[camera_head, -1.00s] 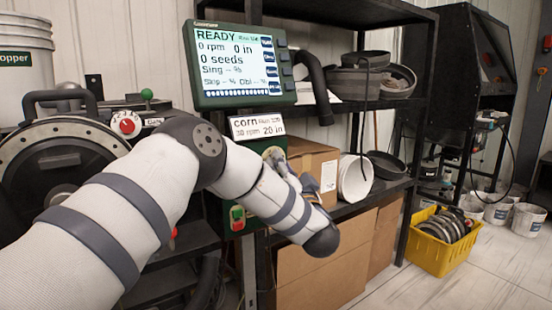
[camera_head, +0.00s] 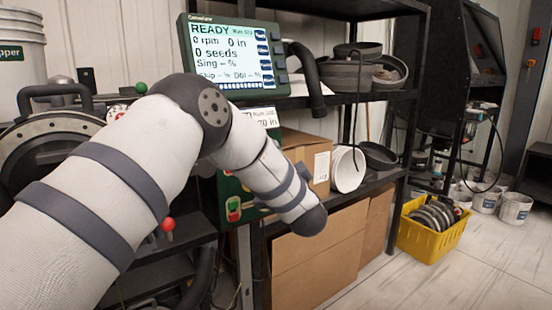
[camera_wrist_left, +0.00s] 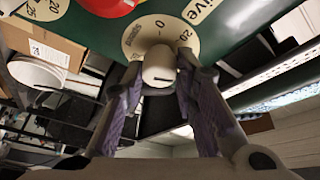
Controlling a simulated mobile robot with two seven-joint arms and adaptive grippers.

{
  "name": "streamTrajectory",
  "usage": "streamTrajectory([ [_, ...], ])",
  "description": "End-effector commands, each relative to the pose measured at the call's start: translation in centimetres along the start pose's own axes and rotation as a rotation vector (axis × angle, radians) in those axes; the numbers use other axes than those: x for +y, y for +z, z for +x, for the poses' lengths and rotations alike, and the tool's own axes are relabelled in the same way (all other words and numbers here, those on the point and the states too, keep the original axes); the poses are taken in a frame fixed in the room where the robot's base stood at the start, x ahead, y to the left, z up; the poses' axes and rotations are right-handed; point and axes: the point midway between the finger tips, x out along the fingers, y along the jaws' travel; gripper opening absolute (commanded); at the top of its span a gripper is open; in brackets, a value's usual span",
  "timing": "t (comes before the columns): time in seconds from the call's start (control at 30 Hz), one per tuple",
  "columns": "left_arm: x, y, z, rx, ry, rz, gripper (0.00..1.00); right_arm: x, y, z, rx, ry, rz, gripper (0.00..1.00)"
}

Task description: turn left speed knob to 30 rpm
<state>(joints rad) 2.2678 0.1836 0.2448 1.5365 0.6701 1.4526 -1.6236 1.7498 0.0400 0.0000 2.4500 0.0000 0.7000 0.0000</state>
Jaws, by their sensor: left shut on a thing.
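In the left wrist view, a cream speed knob (camera_wrist_left: 160,66) with a short dark mark stands on a round dial (camera_wrist_left: 150,30) with numbers including 0 and 20. The dial is on a green panel (camera_wrist_left: 255,22). My left gripper (camera_wrist_left: 160,85) has one finger on each side of the knob and is shut on it. In the head view my left arm hides the gripper and the knob. The green monitor (camera_head: 235,60) reads READY, 0 rpm, 0 in and 0 seeds. My right gripper is not in view.
A red knob (camera_wrist_left: 107,5) and another numbered dial (camera_wrist_left: 45,8) lie near the gripper. A card (camera_head: 262,117) below the monitor is partly hidden by my arm. Cardboard boxes (camera_head: 315,262) and a black shelf (camera_head: 385,100) stand to the right, with a yellow crate (camera_head: 420,240) on the floor.

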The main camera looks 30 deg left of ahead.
Motion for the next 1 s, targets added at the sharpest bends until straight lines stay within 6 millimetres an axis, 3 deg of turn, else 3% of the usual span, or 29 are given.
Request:
streamTrajectory([
  [0.17, 0.2, 0.1, 0.0, -0.002, 0.003, 0.001, 0.00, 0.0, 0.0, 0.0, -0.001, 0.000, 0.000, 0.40],
  [0.2, 0.2, 0.1, 0.0, -0.002, 0.004, 0.001, 0.31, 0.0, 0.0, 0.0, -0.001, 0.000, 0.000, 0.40],
  [0.27, 0.2, 0.1, 0.0, -0.002, 0.003, 0.001, 0.45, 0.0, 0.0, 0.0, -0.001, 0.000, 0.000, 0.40],
  [0.63, 0.1, 0.0, -0.7, 0.000, 0.003, 0.000, 0.46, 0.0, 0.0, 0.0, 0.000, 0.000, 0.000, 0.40],
  [1.0, 0.1, 0.0, -9.8, 0.002, 0.004, 0.003, 0.46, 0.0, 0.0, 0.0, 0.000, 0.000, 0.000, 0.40],
])
